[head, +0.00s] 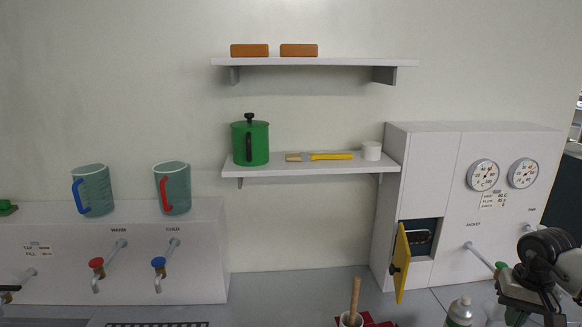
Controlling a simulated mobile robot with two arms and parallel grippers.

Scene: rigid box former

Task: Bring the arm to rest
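My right arm and gripper (519,300) show at the lower right edge, in front of the white cabinet. The gripper is dark and seen partly from behind, and its fingertips are not clear, so I cannot tell whether it is open or shut. I see nothing clearly held in it. My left gripper is not in view.
The white cabinet (420,170) has two gauges and an open yellow door (401,262). Shelves hold a green pot (250,142) and a brush (330,156). Two jugs (95,190) stand left.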

